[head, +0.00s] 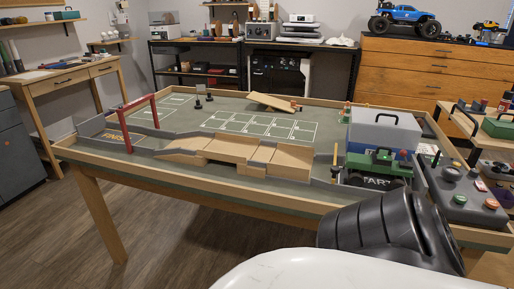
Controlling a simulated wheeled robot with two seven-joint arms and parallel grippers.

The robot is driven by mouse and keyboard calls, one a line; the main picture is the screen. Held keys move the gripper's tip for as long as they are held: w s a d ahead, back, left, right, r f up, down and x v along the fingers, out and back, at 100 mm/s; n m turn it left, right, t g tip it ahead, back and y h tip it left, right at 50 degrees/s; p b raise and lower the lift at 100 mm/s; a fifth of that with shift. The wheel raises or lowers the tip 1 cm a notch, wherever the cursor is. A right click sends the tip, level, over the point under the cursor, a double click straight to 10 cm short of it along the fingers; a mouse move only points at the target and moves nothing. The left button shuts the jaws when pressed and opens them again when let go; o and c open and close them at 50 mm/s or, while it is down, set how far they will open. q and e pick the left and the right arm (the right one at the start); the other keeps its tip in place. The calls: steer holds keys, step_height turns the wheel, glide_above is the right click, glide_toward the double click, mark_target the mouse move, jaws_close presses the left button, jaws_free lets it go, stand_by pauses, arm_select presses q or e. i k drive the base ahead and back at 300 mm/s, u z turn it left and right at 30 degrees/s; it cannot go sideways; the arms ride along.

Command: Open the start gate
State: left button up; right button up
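The start gate (372,164) is at the right end of the table course. Neither of my grippers is in view.
The table (190,176) has a raised wooden rim. A wooden ramp bridge (235,150) and a red arch (139,120) stand along its front lane. A grey-lidded box (385,128) stands behind the gate. A control panel with buttons (462,192) is at the right.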

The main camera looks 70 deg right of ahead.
mark_target(335, 169)
steer(key=u, duration=0.2)
steer(key=k, duration=1.05)
steer(key=z, duration=1.6)
